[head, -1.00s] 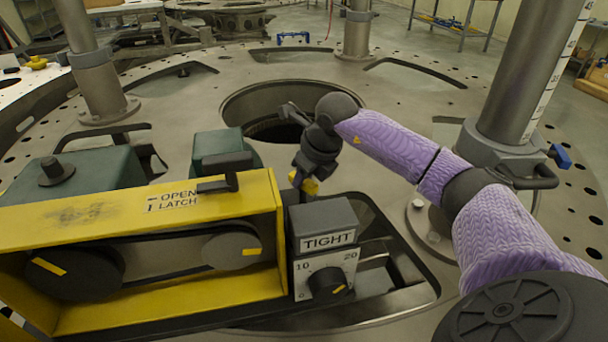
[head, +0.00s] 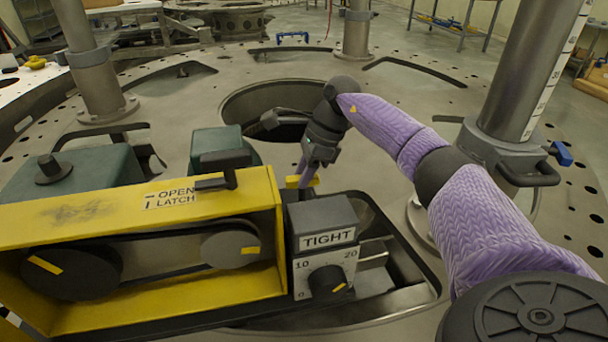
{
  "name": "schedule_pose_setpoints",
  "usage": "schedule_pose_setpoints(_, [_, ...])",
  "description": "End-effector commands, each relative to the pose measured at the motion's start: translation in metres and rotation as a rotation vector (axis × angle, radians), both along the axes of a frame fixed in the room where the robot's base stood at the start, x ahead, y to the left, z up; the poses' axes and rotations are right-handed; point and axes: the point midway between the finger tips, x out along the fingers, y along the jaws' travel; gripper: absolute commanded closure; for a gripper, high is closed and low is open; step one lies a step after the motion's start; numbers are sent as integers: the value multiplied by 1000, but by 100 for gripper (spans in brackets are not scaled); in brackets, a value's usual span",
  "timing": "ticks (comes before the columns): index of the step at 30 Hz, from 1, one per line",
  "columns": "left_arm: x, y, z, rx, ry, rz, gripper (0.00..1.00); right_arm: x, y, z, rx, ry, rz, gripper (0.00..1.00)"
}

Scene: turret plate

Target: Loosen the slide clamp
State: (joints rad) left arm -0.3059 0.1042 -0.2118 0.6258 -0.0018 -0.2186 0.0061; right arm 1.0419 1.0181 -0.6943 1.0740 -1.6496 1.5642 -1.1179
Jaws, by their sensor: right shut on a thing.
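A small yellow handle (head: 293,182), which looks like the slide clamp's, shows just behind the grey box (head: 322,216) with the TIGHT label. My right gripper (head: 305,180) reaches down from above and is shut on this handle. Its fingers and the box hide most of the handle and whatever it is fixed to. The box carries a dial (head: 327,283) marked 10 and 20, with its yellow mark pointing to the lower right side. My left gripper is not in view.
A yellow belt housing (head: 80,222) with an OPEN LATCH label and black lever (head: 222,172) stands left of the box. Green motors (head: 85,185) sit behind it. Metal columns rise left and right (head: 535,75). A large round hole (head: 245,105) opens behind my gripper.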

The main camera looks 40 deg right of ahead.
Motion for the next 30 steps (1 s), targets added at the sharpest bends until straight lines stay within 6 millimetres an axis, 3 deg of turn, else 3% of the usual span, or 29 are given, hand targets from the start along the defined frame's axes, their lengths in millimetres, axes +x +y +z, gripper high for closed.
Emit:
schedule_pose_setpoints(15, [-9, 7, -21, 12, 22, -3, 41, 2, 0, -1, -1, -5, 352, 100])
schedule_pose_setpoints(30, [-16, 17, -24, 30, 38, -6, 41, 2, 0, 0, -2, -3, 445, 100])
